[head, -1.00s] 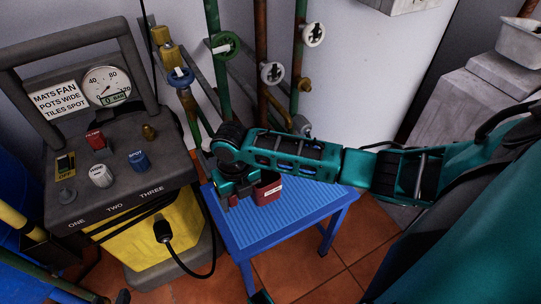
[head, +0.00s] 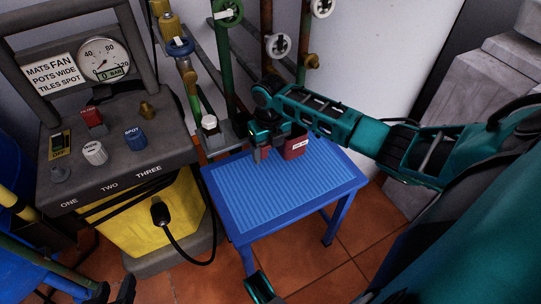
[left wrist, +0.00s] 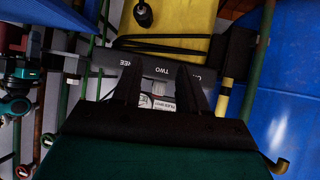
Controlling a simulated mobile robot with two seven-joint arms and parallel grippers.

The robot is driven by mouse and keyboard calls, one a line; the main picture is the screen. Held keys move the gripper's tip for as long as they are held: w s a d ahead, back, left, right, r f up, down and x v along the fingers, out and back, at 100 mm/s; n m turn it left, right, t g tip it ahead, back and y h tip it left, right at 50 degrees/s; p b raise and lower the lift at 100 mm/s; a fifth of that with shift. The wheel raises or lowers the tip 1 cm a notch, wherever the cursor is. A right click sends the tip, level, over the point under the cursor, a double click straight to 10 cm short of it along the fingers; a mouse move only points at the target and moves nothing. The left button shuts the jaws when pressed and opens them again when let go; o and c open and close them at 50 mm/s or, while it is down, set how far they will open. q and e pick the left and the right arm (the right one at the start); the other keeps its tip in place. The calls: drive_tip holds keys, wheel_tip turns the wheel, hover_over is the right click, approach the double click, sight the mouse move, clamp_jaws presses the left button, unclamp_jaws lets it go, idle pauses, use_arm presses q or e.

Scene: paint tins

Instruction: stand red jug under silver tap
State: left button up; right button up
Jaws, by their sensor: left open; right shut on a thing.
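The red jug (head: 296,147), with a white label, is near the back edge of the blue slatted table (head: 265,195) in the head view. My right gripper (head: 262,150) is shut on it, from its left side. I cannot tell whether the jug touches the table or hangs just above it. The taps are on the pipes behind; a white-grey handwheel (head: 277,45) is above the jug. I cannot tell which tap is silver. My left gripper (head: 115,291) is at the bottom left, open and empty; its spread fingers also show in the left wrist view (left wrist: 160,88).
A grey control panel (head: 110,165) with knobs and a gauge (head: 100,57) stands on a yellow cabinet (head: 150,230) at the left, with a black cable hanging down. The table's front is clear.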

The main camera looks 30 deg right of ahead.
wheel_tip(320, 180, down, 2)
drive_tip(key=shift+f+b, duration=0.2)
drive_tip(key=shift+b, duration=0.15)
drive_tip(key=shift+w+d+f, duration=0.1)
drive_tip(key=shift+d, duration=0.1)
use_arm(q)
drive_tip(key=shift+w+d+f+h, duration=0.1)
drive_tip(key=shift+d+h, duration=0.2)
drive_tip(key=shift+d, duration=0.05)
use_arm(e)
drive_tip(key=o, duration=1.4)
drive_tip(key=shift+o, duration=0.2)
wheel_tip(320, 180, up, 7)
drive_tip(key=p, duration=0.2)
drive_tip(key=shift+f+p, duration=0.15)
drive_tip(key=shift+p, duration=0.25)
drive_tip(key=shift+r, duration=0.55)
use_arm(q)
drive_tip(key=shift+a+r, duration=0.65)
drive_tip(key=shift+s, duration=0.25)
